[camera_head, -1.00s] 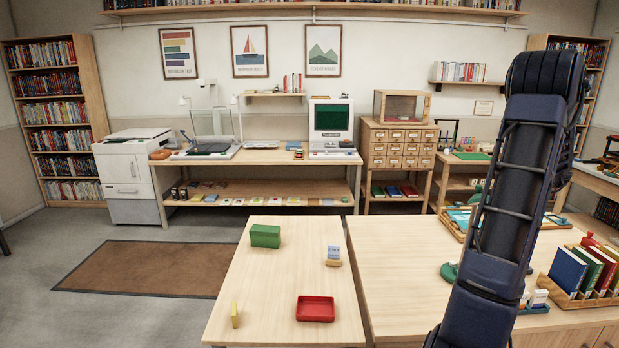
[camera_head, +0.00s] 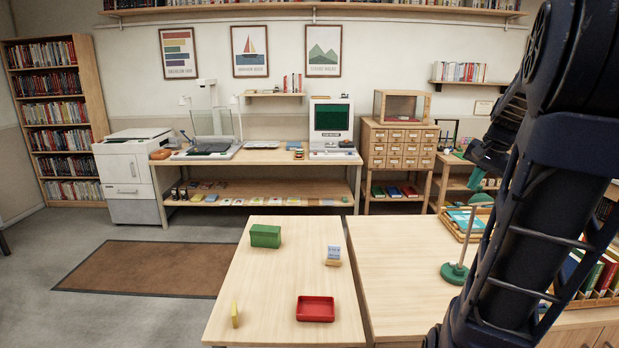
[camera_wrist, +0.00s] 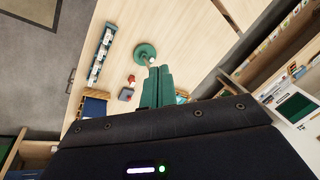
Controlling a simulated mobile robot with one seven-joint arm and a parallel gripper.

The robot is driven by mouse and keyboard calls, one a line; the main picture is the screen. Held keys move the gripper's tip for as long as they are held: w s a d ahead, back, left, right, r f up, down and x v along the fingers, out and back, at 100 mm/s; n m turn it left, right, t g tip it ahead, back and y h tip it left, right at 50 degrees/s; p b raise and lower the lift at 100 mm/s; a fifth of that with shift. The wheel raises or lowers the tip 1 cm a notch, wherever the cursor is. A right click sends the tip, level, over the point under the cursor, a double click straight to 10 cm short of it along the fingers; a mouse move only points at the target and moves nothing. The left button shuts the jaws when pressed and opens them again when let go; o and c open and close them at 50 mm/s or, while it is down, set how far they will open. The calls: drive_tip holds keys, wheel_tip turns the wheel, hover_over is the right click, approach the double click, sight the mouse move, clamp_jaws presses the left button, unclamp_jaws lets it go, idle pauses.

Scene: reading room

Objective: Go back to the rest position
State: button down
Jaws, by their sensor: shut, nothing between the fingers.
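My gripper (camera_wrist: 157,72) shows in the wrist view as two green fingers side by side, shut and empty. It hangs above a wooden table top and touches nothing that I can see. In the head view my dark blue arm fills the right side, bent at the top. A small teal tip of the gripper (camera_head: 476,178) shows there, above the right-hand table. A green lamp (camera_head: 455,272) with a round base stands on that table below it, partly behind my arm.
The left table (camera_head: 285,290) holds a green box (camera_head: 265,236), a red tray (camera_head: 315,309), a yellow block (camera_head: 235,315) and a small card holder (camera_head: 333,256). Books (camera_head: 603,274) stand at the right, partly hidden by my arm. The floor mat area (camera_head: 150,270) is clear.

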drive_tip(key=s+a+f+n, duration=0.2)
drive_tip(key=s+a+n, duration=0.2)
drive_tip(key=a, duration=0.5)
drive_tip(key=s+a+f+n+t+h, duration=0.1)
drive_tip(key=s+a+f+n, duration=0.2)
drive_tip(key=s+a, duration=0.5)
drive_tip(key=shift+s+a+f+n, duration=0.15)
drive_tip(key=shift+s+a+n, duration=0.25)
drive_tip(key=shift+s+n, duration=0.3)
